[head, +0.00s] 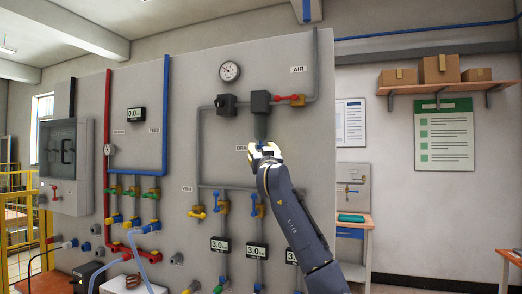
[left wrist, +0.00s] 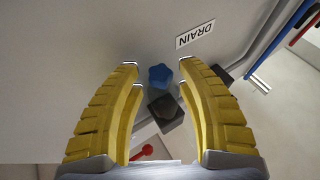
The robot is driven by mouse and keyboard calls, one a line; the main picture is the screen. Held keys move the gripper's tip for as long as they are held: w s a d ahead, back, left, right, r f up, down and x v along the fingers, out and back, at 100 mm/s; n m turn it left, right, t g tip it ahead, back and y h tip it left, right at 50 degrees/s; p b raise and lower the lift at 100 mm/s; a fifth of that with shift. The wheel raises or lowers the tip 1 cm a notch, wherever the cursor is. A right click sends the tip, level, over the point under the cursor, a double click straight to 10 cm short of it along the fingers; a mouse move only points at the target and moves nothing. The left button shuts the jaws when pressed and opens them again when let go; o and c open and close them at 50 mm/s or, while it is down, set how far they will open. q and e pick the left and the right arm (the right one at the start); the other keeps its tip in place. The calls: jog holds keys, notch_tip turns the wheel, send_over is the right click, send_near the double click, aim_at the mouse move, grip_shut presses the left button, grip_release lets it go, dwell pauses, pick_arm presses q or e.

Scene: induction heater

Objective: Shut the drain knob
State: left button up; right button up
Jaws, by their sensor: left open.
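The drain knob (left wrist: 160,77) is a blue, lobed knob beside the DRAIN label (left wrist: 195,34), which appears upside down in the left wrist view. My left gripper (left wrist: 159,64) is open, with its yellow fingers on either side of the knob in that view and a gap to each. I cannot tell how close the fingertips are to it in depth. In the head view my left gripper (head: 262,148) is in front of the panel, below the dark box (head: 261,102), and hides the knob and part of the DRAIN label. My right gripper is in no view.
The grey panel (head: 300,130) carries pipes, a round gauge (head: 229,71) and a red AIR valve (head: 291,99) above my gripper. Blue and yellow valve handles (head: 197,211) and digital displays (head: 221,244) sit lower. A dark block (left wrist: 166,112) is close to the knob.

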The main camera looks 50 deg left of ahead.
pick_arm(q)
jog(key=shift+w+a+r, duration=0.15)
jog(key=shift+w+a, duration=0.05)
jog(key=shift+a, duration=0.1)
grip_shut()
dwell(0.4)
